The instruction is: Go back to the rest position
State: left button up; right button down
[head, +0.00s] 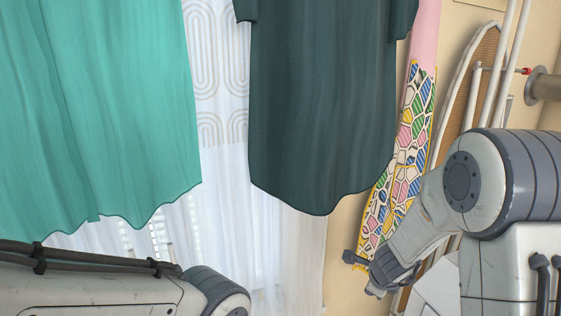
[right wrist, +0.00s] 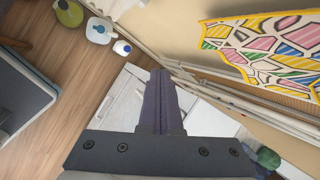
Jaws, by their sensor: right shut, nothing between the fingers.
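My right gripper (right wrist: 161,75) is shut and empty in the right wrist view, its dark fingers together above a pale floor-level surface.
A teal garment (head: 100,110) and a dark green garment (head: 320,100) hang ahead, with a white curtain (head: 222,130) behind. Bottles (right wrist: 98,30) stand on the wooden floor (right wrist: 85,65).

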jog(key=s+a+r+n+g+y, duration=0.1)
jog(key=s+a+n+g, duration=0.1)
jog(key=s+n, duration=0.8)
jog(key=s+a+r+n+g, duration=0.1)
jog(key=s+a+r+n, duration=0.35)
jog(key=n, duration=1.05)
jog(key=s+a+r+n+g+y, duration=0.1)
jog(key=s+a+r+n+g, duration=0.2)
jog(key=s+a+n, duration=0.4)
jog(key=s+a, duration=0.4)
jog(key=s, duration=0.4)
jog(key=shift+s+a+n, duration=0.3)
jog(key=shift+s+a, duration=0.05)
jog(key=shift+a, duration=0.05)
jog(key=shift+r, duration=0.1)
